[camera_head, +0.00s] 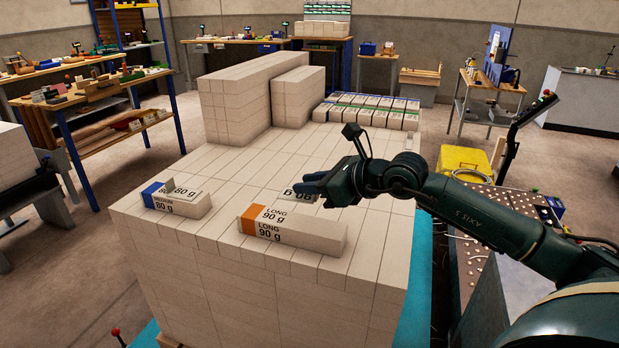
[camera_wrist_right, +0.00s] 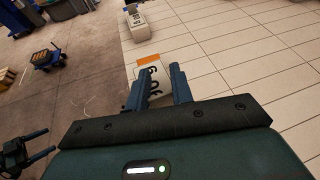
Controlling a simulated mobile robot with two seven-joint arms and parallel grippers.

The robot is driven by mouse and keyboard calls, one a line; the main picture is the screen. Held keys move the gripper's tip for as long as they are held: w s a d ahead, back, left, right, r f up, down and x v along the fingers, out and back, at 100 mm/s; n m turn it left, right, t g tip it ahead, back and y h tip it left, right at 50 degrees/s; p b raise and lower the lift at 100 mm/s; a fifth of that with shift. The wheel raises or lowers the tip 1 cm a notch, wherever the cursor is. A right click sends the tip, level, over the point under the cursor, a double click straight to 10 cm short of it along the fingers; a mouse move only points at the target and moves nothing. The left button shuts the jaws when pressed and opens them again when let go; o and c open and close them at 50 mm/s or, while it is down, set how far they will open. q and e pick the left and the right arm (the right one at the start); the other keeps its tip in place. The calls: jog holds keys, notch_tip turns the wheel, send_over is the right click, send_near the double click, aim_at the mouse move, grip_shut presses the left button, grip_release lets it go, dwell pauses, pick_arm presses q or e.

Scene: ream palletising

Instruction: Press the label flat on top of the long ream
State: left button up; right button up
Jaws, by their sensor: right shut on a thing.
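The long ream (camera_head: 315,235), white with an orange end band, lies on top of the big white stack. My right gripper (camera_head: 308,186) is shut on a small label (camera_head: 303,194) printed "90 g". In the head view the label shows just behind the long ream, seemingly above the stack; whether it touches anything cannot be told. In the right wrist view the fingers (camera_wrist_right: 155,90) flank the "90 g" print (camera_wrist_right: 152,73), with an orange band (camera_wrist_right: 148,60) just beyond. My left gripper (camera_wrist_right: 42,143) shows at the lower left there, its fingers apart and empty.
A medium ream (camera_head: 190,208) with a blue band lies left of the long one, an "80 g" label on top. Taller white stacks (camera_head: 235,105) stand behind, with a row of banded reams (camera_head: 370,112) at the back right. The stack top between is clear.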

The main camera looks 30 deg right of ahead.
aim_at(311, 197)
jog(key=shift+h, duration=0.3)
notch_tip(311, 197, down, 3)
jog(key=b, duration=0.3)
jog(key=shift+f+b, duration=0.15)
jog(key=shift+b, duration=0.15)
jog(key=shift+f+m+b, duration=0.3)
jog(key=shift+f+b, duration=0.75)
jog(key=shift+b, duration=0.1)
pick_arm(q)
jog(key=f, duration=0.1)
jog(key=d, duration=0.1)
jog(key=f, duration=0.1)
jog(key=shift+w+d+f+t+h, duration=0.2)
jog(key=shift+w+f+t+h, duration=0.05)
jog(key=shift+f+t+h, duration=0.1)
pick_arm(e)
jog(key=shift+f, duration=0.1)
pick_arm(q)
jog(key=shift+a+n, duration=0.2)
jog(key=shift+n, duration=0.1)
